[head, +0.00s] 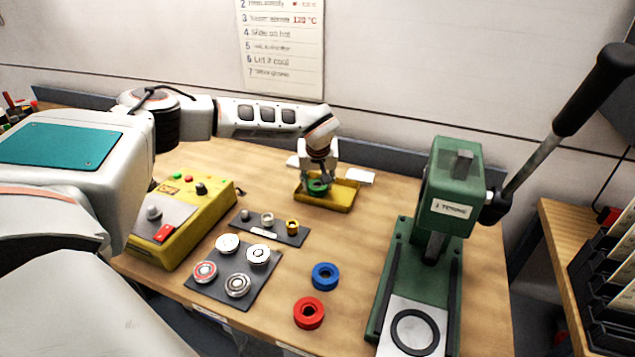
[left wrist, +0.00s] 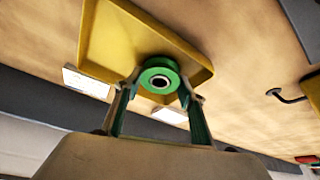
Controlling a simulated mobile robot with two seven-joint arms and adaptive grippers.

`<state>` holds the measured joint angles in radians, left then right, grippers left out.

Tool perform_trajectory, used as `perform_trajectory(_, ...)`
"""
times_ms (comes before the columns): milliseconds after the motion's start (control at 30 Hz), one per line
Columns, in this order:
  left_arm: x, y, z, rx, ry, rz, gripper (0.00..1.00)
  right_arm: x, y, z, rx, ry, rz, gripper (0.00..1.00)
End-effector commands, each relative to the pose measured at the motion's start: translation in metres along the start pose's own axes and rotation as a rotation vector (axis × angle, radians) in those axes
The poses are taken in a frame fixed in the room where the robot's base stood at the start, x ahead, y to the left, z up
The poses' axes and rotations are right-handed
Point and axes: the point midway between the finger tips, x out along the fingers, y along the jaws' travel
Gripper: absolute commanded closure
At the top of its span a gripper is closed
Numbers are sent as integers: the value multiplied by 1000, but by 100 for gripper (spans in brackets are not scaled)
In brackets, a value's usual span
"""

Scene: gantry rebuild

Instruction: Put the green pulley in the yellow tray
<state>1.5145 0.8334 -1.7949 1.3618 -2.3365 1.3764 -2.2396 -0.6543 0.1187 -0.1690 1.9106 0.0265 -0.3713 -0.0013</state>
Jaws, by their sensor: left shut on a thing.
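The green pulley (head: 318,186) is between the fingers of my left gripper (head: 318,178), over the yellow tray (head: 340,197) at the back of the table. In the left wrist view the green pulley (left wrist: 160,80) is gripped between the two fingertips of the left gripper (left wrist: 158,92), with the yellow tray (left wrist: 103,40) behind it. The pulley is within the tray's outline; I cannot tell whether it touches the tray floor. The gripper partly hides the pulley in the head view. My right gripper is not in view.
A blue pulley (head: 325,276) and a red pulley (head: 309,312) lie at the front. A green press (head: 452,190) stands at the right. A yellow control box (head: 185,215), a dark plate with several discs (head: 215,287) and a small-part holder (head: 287,238) are at the left.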

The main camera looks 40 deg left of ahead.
Motion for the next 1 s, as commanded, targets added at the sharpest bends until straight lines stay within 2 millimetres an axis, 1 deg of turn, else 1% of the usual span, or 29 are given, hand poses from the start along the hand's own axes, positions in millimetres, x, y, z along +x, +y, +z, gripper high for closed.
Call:
perform_trajectory(267,2,0,0,0,1,0,85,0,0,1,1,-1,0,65)
perform_trajectory(300,3,0,1,0,0,-1,58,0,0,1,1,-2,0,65)
perform_trajectory(333,2,0,1,0,0,-1,53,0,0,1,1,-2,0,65)
perform_trajectory(633,2,0,1,0,0,0,53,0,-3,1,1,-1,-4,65)
perform_trajectory(733,-2,0,-1,0,1,1,53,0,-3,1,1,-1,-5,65)
perform_trajectory(867,-18,0,-2,0,3,2,53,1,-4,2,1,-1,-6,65)
perform_trajectory(1000,-46,1,-2,1,3,3,53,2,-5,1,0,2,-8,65)
